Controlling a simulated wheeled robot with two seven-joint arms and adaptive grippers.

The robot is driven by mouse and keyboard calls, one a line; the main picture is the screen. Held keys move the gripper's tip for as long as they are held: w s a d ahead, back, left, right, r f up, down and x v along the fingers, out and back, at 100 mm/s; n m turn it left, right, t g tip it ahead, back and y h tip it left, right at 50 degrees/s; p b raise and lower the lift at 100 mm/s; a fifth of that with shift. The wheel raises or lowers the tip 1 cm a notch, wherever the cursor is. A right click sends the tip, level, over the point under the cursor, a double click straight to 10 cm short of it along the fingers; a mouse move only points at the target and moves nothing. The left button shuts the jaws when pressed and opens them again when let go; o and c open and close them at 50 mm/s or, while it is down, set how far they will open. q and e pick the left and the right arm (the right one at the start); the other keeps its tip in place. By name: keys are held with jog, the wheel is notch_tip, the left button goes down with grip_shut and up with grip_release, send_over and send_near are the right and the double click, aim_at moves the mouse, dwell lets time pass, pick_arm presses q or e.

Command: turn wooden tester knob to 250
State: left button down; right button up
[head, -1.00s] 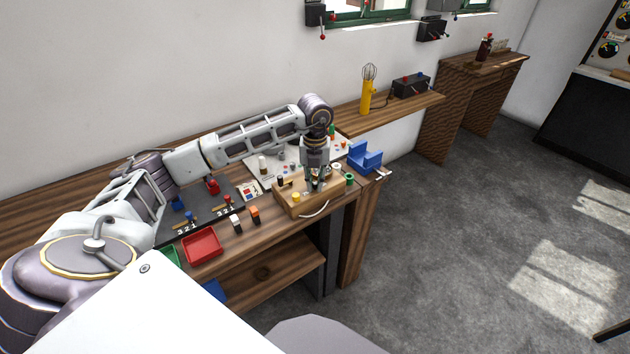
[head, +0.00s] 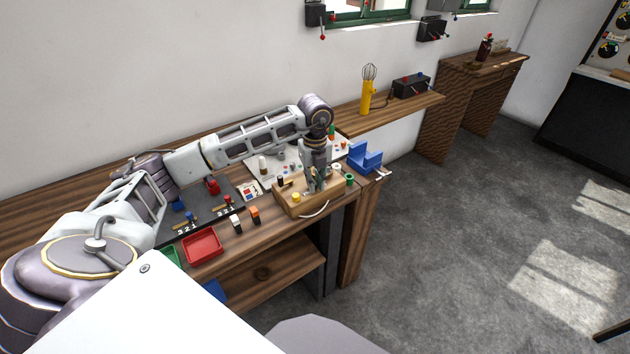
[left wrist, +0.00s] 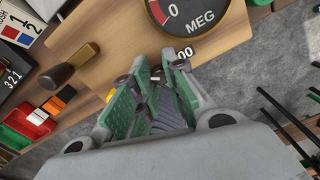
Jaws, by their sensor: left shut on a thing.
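The wooden tester (head: 293,206) lies at the front right of the workbench. In the left wrist view its tan board (left wrist: 125,30) carries a meter (left wrist: 188,14) marked 0 and MEG. My left gripper (head: 316,188) reaches down onto the tester. In the left wrist view its green-padded fingers (left wrist: 150,84) are shut around the knob, which they mostly hide. Part of a printed scale number ending in 00 (left wrist: 185,52) shows beside the fingertips. The knob's pointer and the rest of its scale are hidden. My right gripper is in neither view.
A red tray (head: 202,245) and small black, white and orange blocks (head: 255,215) lie to the left. Open floor lies right.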

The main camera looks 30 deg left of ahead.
pick_arm(q)
jog(key=shift+w+r, duration=0.1)
jog(key=c, duration=1.7)
grip_release()
jog(key=shift+o, duration=0.2)
notch_tip(320, 180, up, 12)
